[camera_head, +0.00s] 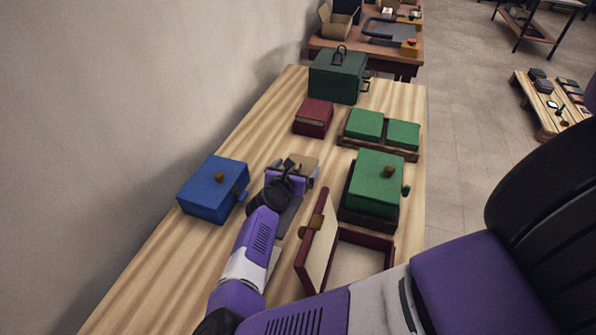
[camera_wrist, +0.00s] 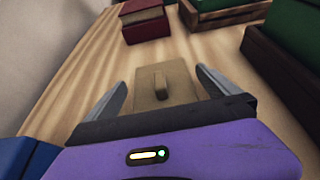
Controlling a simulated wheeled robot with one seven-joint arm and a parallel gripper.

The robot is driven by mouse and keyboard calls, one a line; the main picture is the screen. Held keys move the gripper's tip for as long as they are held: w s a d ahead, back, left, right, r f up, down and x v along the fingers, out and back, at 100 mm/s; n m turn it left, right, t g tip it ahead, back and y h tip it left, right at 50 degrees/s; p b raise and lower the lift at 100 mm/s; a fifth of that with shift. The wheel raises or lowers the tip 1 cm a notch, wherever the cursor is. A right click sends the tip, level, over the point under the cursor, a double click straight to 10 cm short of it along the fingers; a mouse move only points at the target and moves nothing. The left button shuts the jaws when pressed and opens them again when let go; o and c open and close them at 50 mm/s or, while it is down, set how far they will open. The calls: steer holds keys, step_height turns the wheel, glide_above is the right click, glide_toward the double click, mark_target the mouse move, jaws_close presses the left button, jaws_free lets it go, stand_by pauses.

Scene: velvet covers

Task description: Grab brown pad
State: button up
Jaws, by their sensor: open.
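The brown pad (camera_wrist: 162,91) is a flat tan piece with a small raised handle on top, lying on the wooden table. In the head view, the pad (camera_head: 301,163) shows just beyond my gripper, partly hidden by it. My gripper (camera_head: 295,175) is low over the table in the middle. In the wrist view, my gripper (camera_wrist: 160,95) is open, with one finger on each side of the pad and visible gaps between fingers and pad. The near edge of the pad is hidden by the gripper body.
A blue box (camera_head: 213,188) stands left of my gripper. A green box (camera_head: 376,183) and an open dark red box (camera_head: 362,240) stand to the right. A dark red book-like block (camera_head: 313,118), green pads in a tray (camera_head: 375,143) and a dark green case (camera_head: 338,76) are farther back.

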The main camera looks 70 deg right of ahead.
steer(key=shift+x, duration=1.1)
steer(key=c, duration=1.1)
steer(key=shift+r, duration=0.1)
